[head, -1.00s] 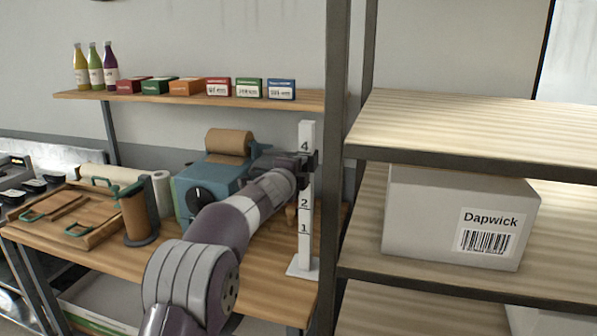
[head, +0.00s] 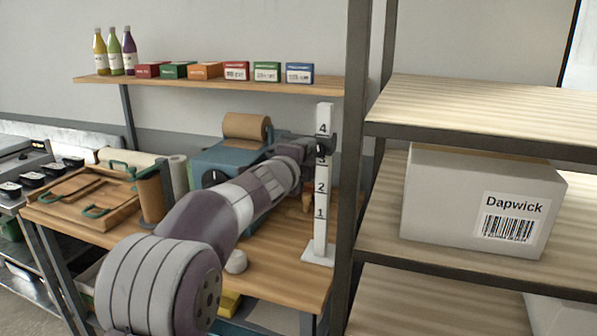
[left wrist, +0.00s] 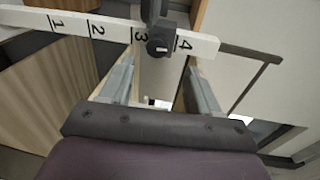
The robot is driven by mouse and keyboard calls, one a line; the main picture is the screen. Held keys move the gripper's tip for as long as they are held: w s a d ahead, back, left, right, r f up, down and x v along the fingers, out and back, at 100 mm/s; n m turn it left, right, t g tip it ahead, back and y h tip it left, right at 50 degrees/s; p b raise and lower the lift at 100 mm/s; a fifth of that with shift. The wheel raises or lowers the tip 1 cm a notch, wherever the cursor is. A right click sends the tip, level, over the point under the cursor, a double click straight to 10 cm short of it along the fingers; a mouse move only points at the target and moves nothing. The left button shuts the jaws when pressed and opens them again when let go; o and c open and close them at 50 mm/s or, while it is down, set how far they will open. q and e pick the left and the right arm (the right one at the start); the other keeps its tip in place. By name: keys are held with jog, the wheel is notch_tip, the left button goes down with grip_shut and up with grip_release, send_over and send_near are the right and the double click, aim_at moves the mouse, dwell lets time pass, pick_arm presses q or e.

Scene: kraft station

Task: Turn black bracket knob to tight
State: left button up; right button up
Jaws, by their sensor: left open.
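A white post (head: 321,215) with numbers 1 to 4 stands upright on its base at the workbench's right end. A black bracket (head: 327,145) sits on it around marks 3 and 4. In the left wrist view the post crosses the top, and the bracket's dark round knob (left wrist: 160,42) shows between marks 3 and 4. My left gripper (left wrist: 162,62) is open, its two fingers on either side of the knob's line. I cannot tell whether they touch it. In the head view my arm partly hides the gripper and the knob. My right gripper is not in view.
A blue machine with a brown paper roll (head: 246,126) stands behind my arm. A shelf (head: 205,85) with bottles and small boxes runs above. A metal rack (head: 350,200) with a Dapwick box (head: 480,205) stands close right of the post. A wooden tray (head: 90,195) lies at left.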

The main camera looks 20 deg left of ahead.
pick_arm(q)
jog(key=s, duration=0.5)
jog(key=shift+a+r, duration=0.15)
jog(key=shift+r, duration=0.15)
